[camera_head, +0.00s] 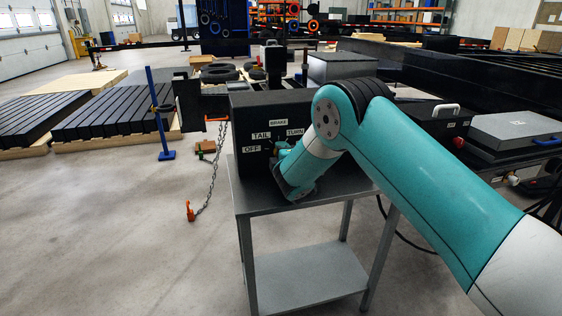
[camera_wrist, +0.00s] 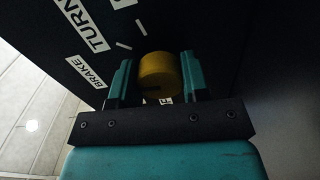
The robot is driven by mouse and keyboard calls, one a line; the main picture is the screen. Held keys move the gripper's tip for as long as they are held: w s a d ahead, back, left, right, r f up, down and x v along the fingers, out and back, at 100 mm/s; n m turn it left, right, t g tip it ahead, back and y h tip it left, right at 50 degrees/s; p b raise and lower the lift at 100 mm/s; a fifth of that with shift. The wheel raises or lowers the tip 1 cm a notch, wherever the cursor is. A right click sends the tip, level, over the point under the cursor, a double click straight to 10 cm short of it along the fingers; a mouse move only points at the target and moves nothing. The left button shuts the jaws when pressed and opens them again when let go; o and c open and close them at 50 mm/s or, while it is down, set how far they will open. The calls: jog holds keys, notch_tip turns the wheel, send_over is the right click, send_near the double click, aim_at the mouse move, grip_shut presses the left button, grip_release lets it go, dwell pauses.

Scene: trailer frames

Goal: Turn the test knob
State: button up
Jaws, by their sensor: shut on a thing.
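The test knob (camera_wrist: 158,72) is a round yellow knob on a black panel, seen in the wrist view. My gripper (camera_wrist: 156,78) has its two teal fingers on either side of the knob, shut on it. In the head view, the black test box (camera_head: 255,110) stands on a grey metal table. Its front carries white labels reading OFF, TAIL, BRAKE and TURN. My gripper (camera_head: 282,150) is at this front face, among the labels. My arm hides the knob there. In the wrist view, the BRAKE and TURN labels lie left of the knob; another label is mostly hidden below it.
The grey table (camera_head: 300,203) has a lower shelf. A chain with orange hooks (camera_head: 209,170) hangs left of the box. A blue post (camera_head: 157,110) stands further left. A grey case (camera_head: 515,130) lies at right. The floor at front left is clear.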

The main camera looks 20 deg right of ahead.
jog(key=shift+f+m+b, duration=0.1)
jog(key=shift+m+b, duration=0.85)
jog(key=shift+m, duration=0.65)
jog(key=o, duration=0.9)
jog(key=shift+s, duration=0.1)
jog(key=shift+s+b, duration=4.55)
jog(key=shift+s, duration=4.1)
